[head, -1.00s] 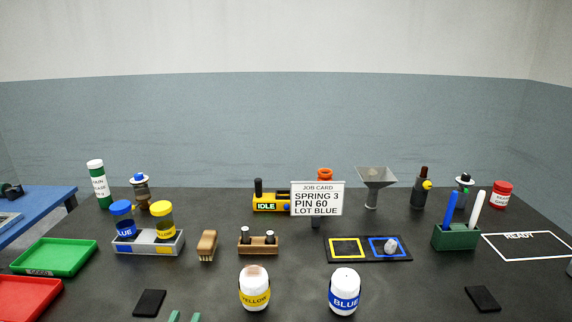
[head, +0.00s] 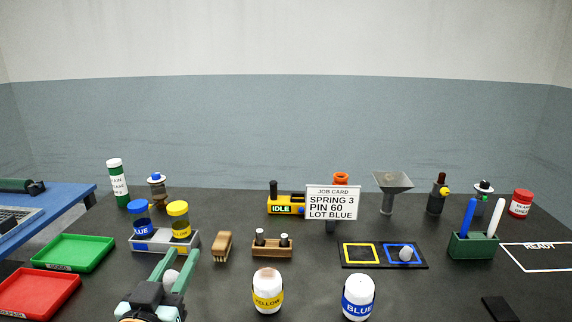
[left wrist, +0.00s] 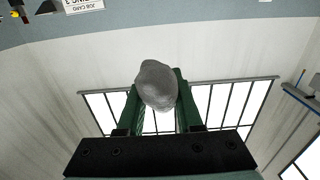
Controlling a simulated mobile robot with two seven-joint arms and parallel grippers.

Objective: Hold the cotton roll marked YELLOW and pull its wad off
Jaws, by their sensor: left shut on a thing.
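The cotton roll marked YELLOW (head: 268,292) stands upright near the front middle of the table, a white body with a yellow band and a pale, slightly pinkish top. My left gripper (head: 177,262) is left of it and apart from it. Its green fingers are shut on a pale grey wad (head: 170,277). The left wrist view shows this rounded wad (left wrist: 157,84) between the fingers. The roll marked BLUE (head: 358,297) stands upright to the right. My right gripper is not in view.
A dark board (head: 384,264) has yellow and blue squares, with a small pale lump (head: 406,254) at the blue one. Green (head: 75,253) and red (head: 38,293) trays lie left. A brush (head: 222,246) and small wooden rack (head: 258,252) stand behind the yellow roll.

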